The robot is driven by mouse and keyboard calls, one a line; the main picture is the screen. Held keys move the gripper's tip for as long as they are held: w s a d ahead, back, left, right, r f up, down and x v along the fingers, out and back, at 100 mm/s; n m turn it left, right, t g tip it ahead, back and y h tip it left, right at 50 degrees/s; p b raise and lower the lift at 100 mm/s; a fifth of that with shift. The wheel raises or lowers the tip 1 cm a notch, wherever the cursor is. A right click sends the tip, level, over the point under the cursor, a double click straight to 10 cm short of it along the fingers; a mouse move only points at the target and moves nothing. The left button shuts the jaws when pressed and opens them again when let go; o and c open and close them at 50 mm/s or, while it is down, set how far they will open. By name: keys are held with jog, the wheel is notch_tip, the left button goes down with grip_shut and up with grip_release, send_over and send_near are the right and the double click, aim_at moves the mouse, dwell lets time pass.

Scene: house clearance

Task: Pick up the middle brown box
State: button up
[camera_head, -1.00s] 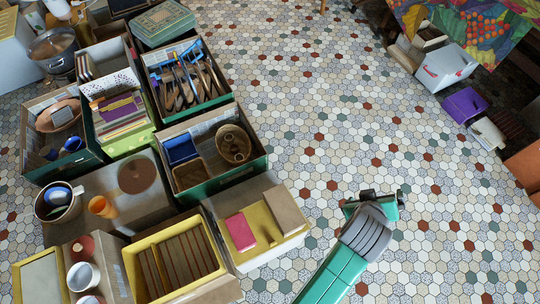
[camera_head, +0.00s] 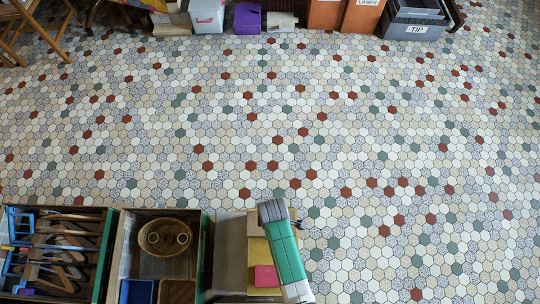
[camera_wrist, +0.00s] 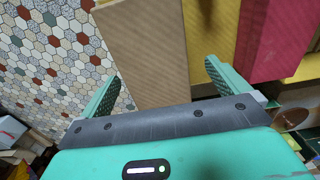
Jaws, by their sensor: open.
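The brown box (camera_wrist: 142,55) is a plain tan, long block in the wrist view. It lies beside a yellow surface (camera_wrist: 210,30) and a pinkish-red box (camera_wrist: 268,35). My gripper (camera_wrist: 162,70) is open and empty, its two teal fingers spread to either side of the brown box's near part. I cannot tell the height left between fingers and box. In the head view my gripper (camera_head: 272,211) is over the far end of the yellow-lined box (camera_head: 256,252); it and my arm hide most of the brown box there. The pink box (camera_head: 266,277) shows nearer.
A crate with a wicker basket (camera_head: 165,238) and a crate of tools (camera_head: 60,250) stand to the left. The hexagon-tiled floor (camera_head: 400,150) is clear ahead and right. White, purple and orange boxes and a grey TIP bin (camera_head: 417,29) line the far edge.

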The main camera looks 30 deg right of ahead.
jog(key=f+b, duration=0.2)
jog(key=f, duration=0.1)
jog(key=f+b, duration=0.2)
jog(key=shift+w+f, duration=0.15)
jog(key=shift+w, duration=0.25)
jog(key=c, duration=1.1)
notch_tip(320, 180, up, 5)
jog(key=p, duration=0.3)
jog(key=shift+f+p, duration=0.1)
jog(key=shift+p, duration=0.3)
jog(key=shift+c, duration=0.2)
jog(key=s+d+p, duration=0.4)
jog(key=s+d, duration=0.6)
jog(key=s, duration=0.2)
jog(key=shift+s+r, duration=0.25)
jog(key=shift+s, duration=0.15)
